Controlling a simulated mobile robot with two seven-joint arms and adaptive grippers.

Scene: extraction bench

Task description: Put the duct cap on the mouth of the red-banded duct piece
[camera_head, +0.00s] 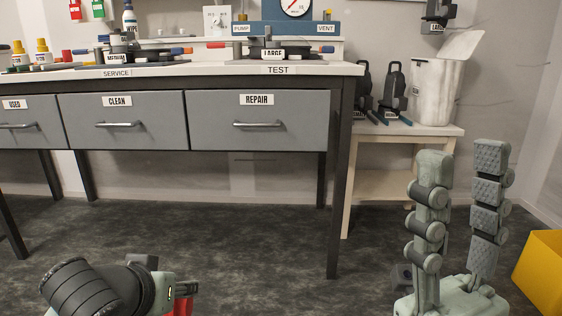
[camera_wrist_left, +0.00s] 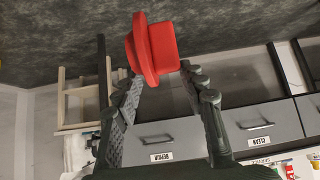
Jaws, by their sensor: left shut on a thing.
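The red duct cap (camera_wrist_left: 155,48) is held between the fingertips of my left gripper (camera_wrist_left: 162,76) in the left wrist view, with its wider rim to the left. In the head view only a red bit of the cap (camera_head: 184,304) shows at the bottom, beside my left arm. My left gripper is well in front of the bench, below its top. My right gripper (camera_head: 461,156) points up at the lower right, fingers apart and empty. I cannot make out the red-banded duct piece for certain; small dark parts on the bench have red or blue ends.
The white bench top (camera_head: 190,69) carries a LARGE-labelled fixture (camera_head: 272,54) and a gauge box. Drawers (camera_head: 256,120) below are closed. A low side table (camera_head: 430,130) holds black tools and a white bin (camera_head: 436,92). A yellow container (camera_head: 543,272) stands at right. Floor ahead is clear.

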